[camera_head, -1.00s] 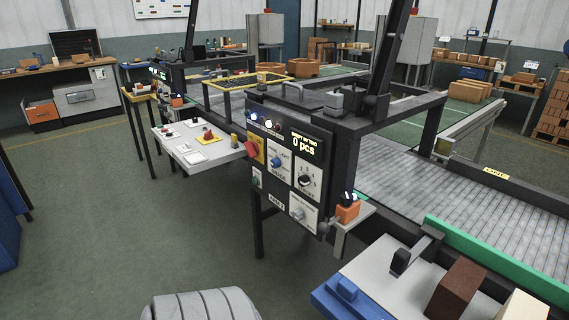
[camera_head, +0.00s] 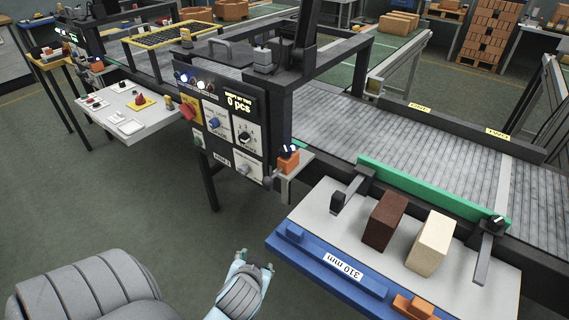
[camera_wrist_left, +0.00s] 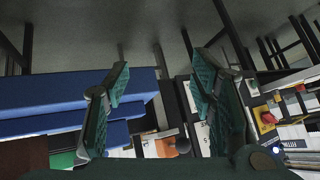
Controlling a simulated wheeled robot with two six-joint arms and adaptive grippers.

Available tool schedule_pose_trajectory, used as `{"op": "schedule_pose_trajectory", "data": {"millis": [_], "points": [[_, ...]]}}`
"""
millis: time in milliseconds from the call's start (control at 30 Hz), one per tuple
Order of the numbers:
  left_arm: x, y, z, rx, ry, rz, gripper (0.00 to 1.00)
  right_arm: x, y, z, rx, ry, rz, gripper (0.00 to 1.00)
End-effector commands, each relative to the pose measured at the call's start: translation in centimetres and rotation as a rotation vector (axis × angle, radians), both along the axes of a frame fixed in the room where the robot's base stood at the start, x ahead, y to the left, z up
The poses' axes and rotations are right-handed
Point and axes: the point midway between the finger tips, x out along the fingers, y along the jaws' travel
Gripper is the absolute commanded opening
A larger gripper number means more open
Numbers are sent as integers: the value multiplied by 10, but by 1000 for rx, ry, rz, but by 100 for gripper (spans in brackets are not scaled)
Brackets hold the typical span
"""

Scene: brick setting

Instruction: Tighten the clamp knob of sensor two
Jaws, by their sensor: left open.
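An orange sensor block (camera_head: 288,160) with a black-and-white top sits on a bracket at the right end of the control panel, beside the conveyor. A small dark round knob (camera_head: 268,184) shows just below and left of it. Another orange sensor (camera_head: 97,65) is at the far left station; I cannot read which is sensor two. My left gripper (camera_head: 256,264) is in front of the panel, below the sensor and apart from it. In the left wrist view its fingers (camera_wrist_left: 160,68) are spread and empty, with an orange part (camera_wrist_left: 163,148) and a round grey knob (camera_wrist_left: 182,145) beyond them.
The control panel (camera_head: 219,125) stands close by the sensor. A blue-edged table (camera_head: 320,275) marked 310 mm, with a brown block (camera_head: 384,222) and a cream block (camera_head: 430,243), lies right of my gripper. Open floor (camera_head: 120,190) lies to the left.

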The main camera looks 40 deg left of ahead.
Motion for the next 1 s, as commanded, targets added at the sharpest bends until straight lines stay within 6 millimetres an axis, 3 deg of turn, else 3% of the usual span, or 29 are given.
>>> {"op": "schedule_pose_trajectory", "data": {"millis": [100, 200, 300, 433, 567, 1000], "points": [[47, 26, 39, 97, -265, 138, 51, 1, 0, 0, 0, -2, 0, 47], [81, 35, 76, 163, -482, 185, 51, 1, 0, 1, 0, -2, 0, 47], [109, 31, 111, 208, -670, 179, 51, 1, 0, 1, 0, -2, 0, 47], [134, 21, 141, 232, -817, 138, 51, 1, 0, 2, 0, -2, 0, 47], [150, 26, 147, 237, -845, 124, 51, 1, 0, 5, 0, -2, 0, 47], [235, 92, 146, 238, -840, 129, 51, 1, 0, 13, -1, -1, 0, 47]]}}
